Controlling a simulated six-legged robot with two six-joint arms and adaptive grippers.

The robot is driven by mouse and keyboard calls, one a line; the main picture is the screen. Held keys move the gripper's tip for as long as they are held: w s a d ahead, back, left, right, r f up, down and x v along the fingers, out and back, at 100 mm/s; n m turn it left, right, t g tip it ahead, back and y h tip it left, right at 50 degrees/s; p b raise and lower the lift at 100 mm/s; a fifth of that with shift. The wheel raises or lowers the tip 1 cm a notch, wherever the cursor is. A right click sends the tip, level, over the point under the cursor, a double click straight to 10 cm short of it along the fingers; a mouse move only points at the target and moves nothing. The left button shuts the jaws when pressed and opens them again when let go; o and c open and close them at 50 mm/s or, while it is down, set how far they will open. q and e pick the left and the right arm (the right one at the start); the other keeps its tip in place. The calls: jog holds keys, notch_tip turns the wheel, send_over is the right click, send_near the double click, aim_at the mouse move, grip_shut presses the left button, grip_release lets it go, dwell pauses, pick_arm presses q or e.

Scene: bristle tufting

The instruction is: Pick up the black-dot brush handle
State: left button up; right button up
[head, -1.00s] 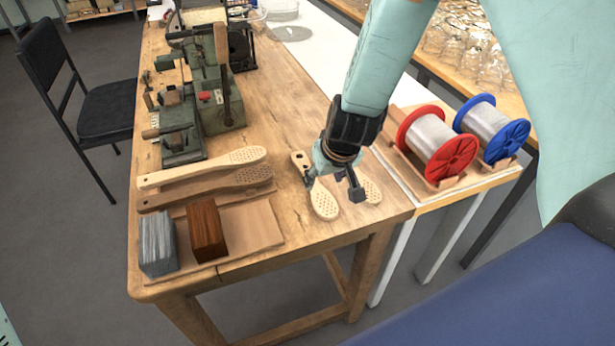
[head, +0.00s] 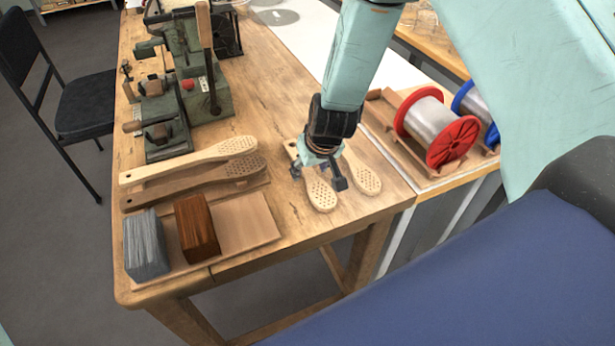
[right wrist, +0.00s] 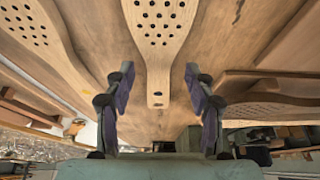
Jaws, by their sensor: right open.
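A pale wooden brush handle with a perforated head (head: 320,192) lies on the bench under my right gripper (head: 325,178). In the right wrist view its narrow end (right wrist: 157,85) lies between the open fingers of my right gripper (right wrist: 158,85), with a small dark dot and a hole near the tip. The fingers appear apart from the wood; their height over it is hard to judge. A second pale handle (head: 364,174) lies to the right in the head view. In the wrist view this second handle (right wrist: 40,40) shows a small yellowish mark. My left gripper is not seen.
Two long handles, one pale (head: 190,160) and one brown (head: 190,185), lie at left. Grey (head: 146,245) and brown (head: 198,229) bristle blocks rest on a board (head: 248,225). A green machine (head: 205,92) stands behind; a red wire spool (head: 455,140) stands at right.

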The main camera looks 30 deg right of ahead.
jog(key=shift+w+f, duration=0.25)
jog(key=shift+f, duration=0.25)
jog(key=shift+s+d+r, duration=0.2)
jog(key=shift+s, duration=0.15)
jog(key=shift+w+a+f, duration=0.15)
jog(key=shift+w+f, duration=0.05)
jog(key=shift+w, duration=0.15)
jog(key=c, duration=0.6)
jog(key=shift+s+r, duration=0.15)
jog(key=shift+s, duration=0.15)
jog(key=c, duration=0.4)
grip_shut()
jog(key=shift+w, duration=0.25)
